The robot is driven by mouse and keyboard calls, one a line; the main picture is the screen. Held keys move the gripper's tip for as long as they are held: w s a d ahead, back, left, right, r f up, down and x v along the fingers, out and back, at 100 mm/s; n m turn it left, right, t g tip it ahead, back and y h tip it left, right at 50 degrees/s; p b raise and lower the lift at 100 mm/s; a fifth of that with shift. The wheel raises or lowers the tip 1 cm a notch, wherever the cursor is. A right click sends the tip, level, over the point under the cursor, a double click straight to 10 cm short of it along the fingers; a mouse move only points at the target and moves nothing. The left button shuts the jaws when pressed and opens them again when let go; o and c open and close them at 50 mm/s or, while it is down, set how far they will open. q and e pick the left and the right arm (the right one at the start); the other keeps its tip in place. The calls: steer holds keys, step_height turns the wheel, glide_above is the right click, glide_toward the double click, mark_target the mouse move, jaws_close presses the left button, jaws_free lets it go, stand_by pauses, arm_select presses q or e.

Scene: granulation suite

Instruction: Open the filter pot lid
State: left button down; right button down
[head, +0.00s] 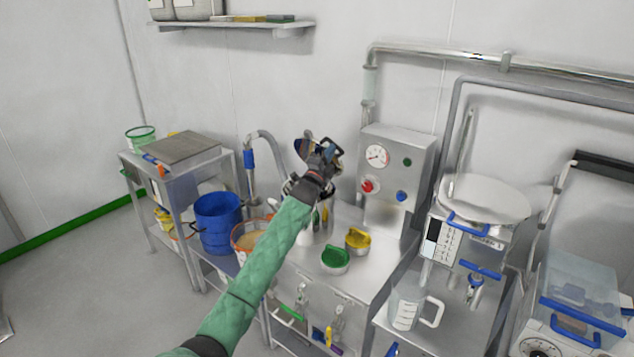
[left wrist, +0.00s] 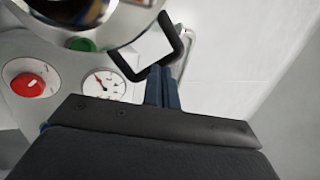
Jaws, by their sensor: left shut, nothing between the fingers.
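My left gripper (head: 326,152) is shut and empty over the metal bench, beside a shiny, dark round part that looks like the filter pot lid (head: 304,147). The lid is tilted up on edge, and a black loop handle (head: 335,147) sticks out from it by my fingertips. In the left wrist view, the shut fingers (left wrist: 161,72) are at the lower edge of the black loop handle (left wrist: 116,62), touching or very near it. The round metal lid (left wrist: 112,30) fills the top left there. The pot body is mostly hidden behind my gripper and green-sleeved arm. My right gripper is not in view.
A steel panel (head: 402,150) with a gauge (head: 377,156) and red knob (head: 369,186) stands close behind to the right. Green (head: 335,258) and yellow (head: 358,239) lidded tubs sit in front. Open floor lies far left.

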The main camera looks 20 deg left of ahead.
arm_select(q)
steer(key=w+r, duration=0.1)
steer(key=w+d+r+g, duration=0.1)
steer(key=w, duration=0.1)
steer(key=shift+w+d+g+p, duration=0.1)
steer(key=shift+g+p, duration=0.2)
steer(key=shift+x, duration=1.5)
steer(key=w+d+r+g, duration=0.1)
steer(key=w+d, duration=0.1)
steer(key=w, duration=0.4)
steer(key=shift+w+d+r+m+g, duration=0.15)
steer(key=shift+w+d+m+g, duration=0.05)
steer(key=shift+d+m+g, duration=0.15)
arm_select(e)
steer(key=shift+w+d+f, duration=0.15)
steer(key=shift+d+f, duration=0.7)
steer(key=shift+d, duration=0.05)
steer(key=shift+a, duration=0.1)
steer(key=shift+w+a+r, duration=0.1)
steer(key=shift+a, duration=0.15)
